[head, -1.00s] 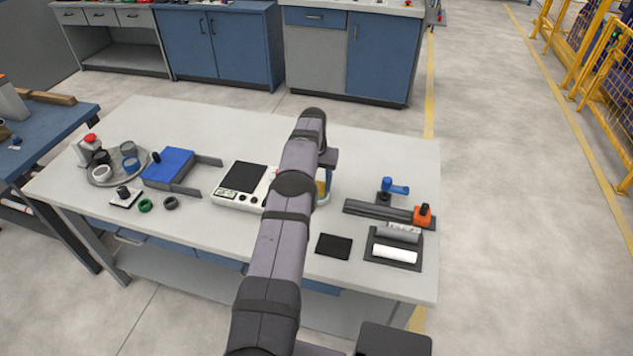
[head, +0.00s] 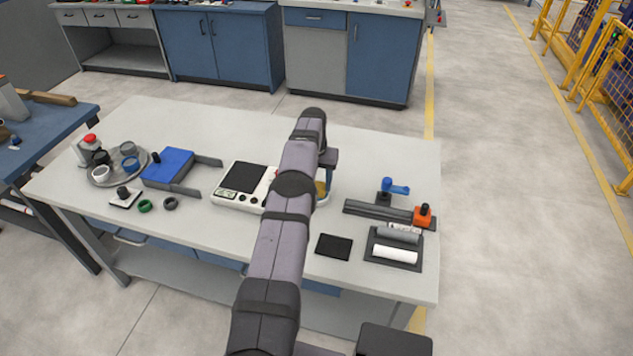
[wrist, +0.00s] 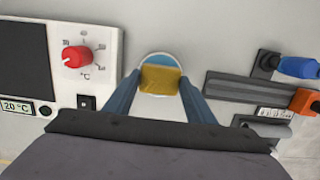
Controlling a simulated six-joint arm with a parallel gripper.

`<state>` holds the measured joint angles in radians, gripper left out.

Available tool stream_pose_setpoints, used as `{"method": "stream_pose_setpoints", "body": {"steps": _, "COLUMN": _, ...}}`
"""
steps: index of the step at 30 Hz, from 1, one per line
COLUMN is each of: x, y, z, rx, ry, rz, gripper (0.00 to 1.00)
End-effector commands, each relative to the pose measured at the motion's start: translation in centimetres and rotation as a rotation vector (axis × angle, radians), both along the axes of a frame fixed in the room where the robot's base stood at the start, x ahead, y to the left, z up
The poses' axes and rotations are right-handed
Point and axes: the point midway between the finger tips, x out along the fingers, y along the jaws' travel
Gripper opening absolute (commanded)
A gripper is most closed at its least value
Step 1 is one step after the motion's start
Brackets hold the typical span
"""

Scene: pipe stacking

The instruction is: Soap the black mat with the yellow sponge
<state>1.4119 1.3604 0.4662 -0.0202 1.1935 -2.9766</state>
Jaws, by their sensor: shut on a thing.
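The yellow sponge (wrist: 161,79) sits between the two blue fingers of my gripper (wrist: 159,84) in the wrist view, and the gripper is shut on it. Behind it is a round white dish (wrist: 141,69) with blue inside; I cannot tell whether the sponge touches it. In the head view my arm hides most of the gripper, and only a bit of the sponge (head: 320,187) shows at the arm's right edge. The black mat (head: 333,246) lies flat on the table to the right of my arm, nearer the front edge. It is out of the wrist view.
A white hot plate (head: 228,198) with a red knob (wrist: 76,56) stands left of the dish. A grey rail (head: 378,210) with blue and orange clamps and a black tray (head: 374,258) with pipes are at the right. The table around the mat is clear.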

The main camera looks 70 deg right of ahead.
Motion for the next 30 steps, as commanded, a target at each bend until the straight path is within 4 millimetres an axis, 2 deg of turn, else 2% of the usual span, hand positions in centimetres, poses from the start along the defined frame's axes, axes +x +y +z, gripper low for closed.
{"method": "stream_pose_setpoints", "body": {"steps": 11, "x": 0.0, "y": 0.2, "z": 0.0, "rx": 0.006, "ry": 0.001, "rz": 0.0, "gripper": 0.29}}
{"method": "stream_pose_setpoints", "body": {"steps": 30, "x": 0.0, "y": 0.0, "z": 4.5, "rx": 0.001, "ry": 0.0, "rz": 0.0, "gripper": 0.29}}
